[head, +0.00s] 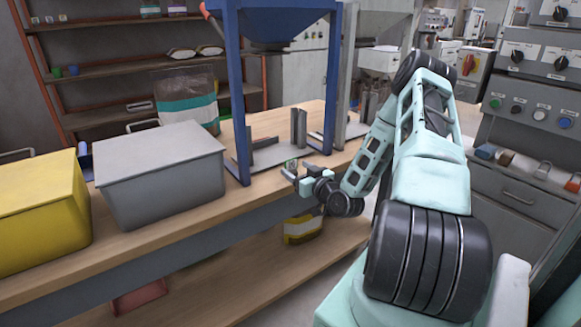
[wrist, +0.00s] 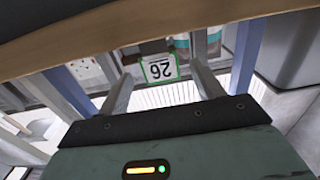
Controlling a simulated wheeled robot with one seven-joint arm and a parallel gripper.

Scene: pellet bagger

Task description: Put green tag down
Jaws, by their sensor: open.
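The green tag (wrist: 160,68) is a white card with a green border and a black two-digit number. In the wrist view it shows just beyond and between my fingertips, with a gap to each side. My gripper (head: 292,171) is open, over the front edge of the wooden bench (head: 262,195), in front of the blue frame. A small green and white patch at its fingertips in the head view looks like the tag (head: 291,164). Whether the tag rests on anything is hard to tell.
A blue hopper stand (head: 237,100) rises behind my gripper, with grey upright plates (head: 299,128) between its legs. A grey bin (head: 160,175) and a yellow bin (head: 40,215) stand to the left. A bag (head: 303,228) lies on the lower shelf.

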